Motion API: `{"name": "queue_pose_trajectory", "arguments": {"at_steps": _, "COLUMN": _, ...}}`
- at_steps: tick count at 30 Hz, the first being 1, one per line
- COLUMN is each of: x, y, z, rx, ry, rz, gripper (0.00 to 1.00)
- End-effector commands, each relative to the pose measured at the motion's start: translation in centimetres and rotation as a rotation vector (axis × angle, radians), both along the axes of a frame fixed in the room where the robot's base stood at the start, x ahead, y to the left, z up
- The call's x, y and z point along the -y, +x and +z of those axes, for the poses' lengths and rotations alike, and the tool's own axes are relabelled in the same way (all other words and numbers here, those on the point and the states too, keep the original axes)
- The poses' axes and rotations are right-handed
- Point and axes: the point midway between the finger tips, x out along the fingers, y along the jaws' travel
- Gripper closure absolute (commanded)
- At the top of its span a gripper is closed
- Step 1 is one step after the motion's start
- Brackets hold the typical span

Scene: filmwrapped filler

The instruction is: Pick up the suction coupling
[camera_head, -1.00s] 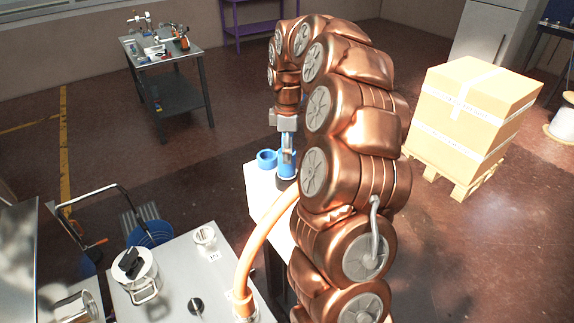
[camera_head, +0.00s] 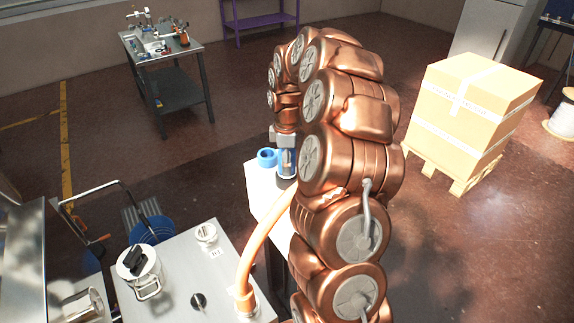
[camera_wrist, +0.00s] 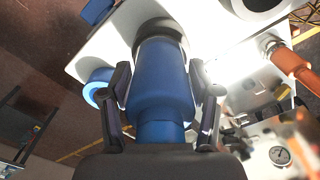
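The blue cylindrical piece that I take for the suction coupling (camera_wrist: 162,85) stands between my fingers in the wrist view, its far end against a dark ring. In the head view it (camera_head: 287,164) stands on the white table, partly hidden by my gripper and arm. My gripper (camera_wrist: 160,92) straddles it, one finger on each side. The fingers are apart and very close to its sides; firm contact is not visible.
A blue ring (camera_head: 267,158) lies just left of it on the white table (camera_head: 258,190). An orange hose (camera_head: 262,243) rises from the nearer grey table (camera_head: 180,275), which holds a lidded pot (camera_head: 140,270) and a small white cup (camera_head: 206,233). A boxed pallet (camera_head: 470,110) stands right.

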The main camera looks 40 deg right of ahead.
Motion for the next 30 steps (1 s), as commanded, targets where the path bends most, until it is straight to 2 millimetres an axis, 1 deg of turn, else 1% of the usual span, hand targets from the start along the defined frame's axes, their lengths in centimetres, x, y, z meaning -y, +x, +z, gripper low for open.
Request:
{"name": "queue_pose_trajectory", "arguments": {"at_steps": 1, "x": 0.00, "y": 0.00, "z": 0.00, "rx": 0.000, "ry": 0.000, "rz": 0.000, "gripper": 0.46}}
{"name": "queue_pose_trajectory", "arguments": {"at_steps": 2, "x": 0.00, "y": 0.00, "z": 0.01, "rx": 0.000, "ry": 0.000, "rz": 0.000, "gripper": 0.50}}
{"name": "queue_pose_trajectory", "arguments": {"at_steps": 16, "x": 0.01, "y": 0.02, "z": 0.02, "rx": 0.000, "ry": 0.000, "rz": 0.000, "gripper": 0.99}}
{"name": "queue_pose_trajectory", "arguments": {"at_steps": 17, "x": 0.01, "y": 0.02, "z": 0.02, "rx": 0.000, "ry": 0.000, "rz": 0.000, "gripper": 1.00}}
{"name": "queue_pose_trajectory", "arguments": {"at_steps": 26, "x": 0.02, "y": 0.04, "z": 0.11, "rx": 0.001, "ry": -0.001, "rz": 0.000, "gripper": 1.00}}
{"name": "queue_pose_trajectory", "arguments": {"at_steps": 30, "x": 0.06, "y": 0.16, "z": 0.70, "rx": 0.004, "ry": -0.002, "rz": 0.000, "gripper": 1.00}}
